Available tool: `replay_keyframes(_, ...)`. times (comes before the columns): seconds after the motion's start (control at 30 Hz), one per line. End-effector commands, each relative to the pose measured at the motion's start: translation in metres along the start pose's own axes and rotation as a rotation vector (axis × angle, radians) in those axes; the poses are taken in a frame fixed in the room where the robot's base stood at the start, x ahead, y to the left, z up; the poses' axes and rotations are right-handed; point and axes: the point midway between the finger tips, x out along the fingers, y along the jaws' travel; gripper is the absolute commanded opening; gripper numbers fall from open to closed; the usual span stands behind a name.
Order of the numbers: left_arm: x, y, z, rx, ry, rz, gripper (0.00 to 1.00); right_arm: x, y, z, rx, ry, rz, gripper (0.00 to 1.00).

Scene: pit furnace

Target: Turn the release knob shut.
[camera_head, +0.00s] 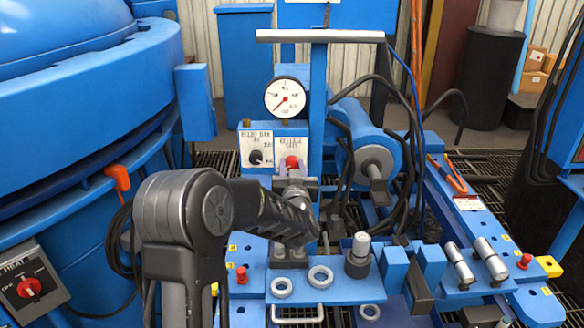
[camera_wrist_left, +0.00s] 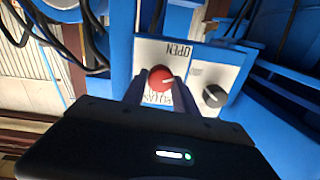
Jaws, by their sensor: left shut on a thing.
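The release knob (camera_head: 292,162) is the red knob on a white label plate (camera_head: 286,145) below the gauge. In the left wrist view the red knob (camera_wrist_left: 160,77) sits between my two fingertips, with the word OPEN upside down above it. A pale mark on the knob points to the right in that view. My left gripper (camera_head: 292,173) is shut on the knob, reaching it from the front; it also shows in the left wrist view (camera_wrist_left: 158,88). Part of the lower lettering is hidden by the fingers. My right gripper is not in view.
A black knob (camera_head: 255,157) on its own plate is close beside the red one. A pressure gauge (camera_head: 286,98) stands above. A T-shaped handle (camera_head: 320,37) rises behind. Metal rings (camera_head: 320,276) and fittings lie on the blue bench in front. Black hoses run at the right.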

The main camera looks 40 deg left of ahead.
Motion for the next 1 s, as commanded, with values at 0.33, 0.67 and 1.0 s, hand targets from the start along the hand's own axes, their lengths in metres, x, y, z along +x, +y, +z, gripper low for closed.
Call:
replay_keyframes(0.33,0.000,0.000,-0.001,0.054,0.001,-0.001,0.00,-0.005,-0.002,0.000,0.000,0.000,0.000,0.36)
replay_keyframes(0.67,0.000,0.001,-0.002,0.253,0.008,0.001,0.00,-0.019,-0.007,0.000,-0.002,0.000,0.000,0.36)
replay_keyframes(1.0,0.000,0.002,-0.002,0.567,0.019,0.000,0.00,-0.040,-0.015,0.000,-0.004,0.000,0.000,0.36)
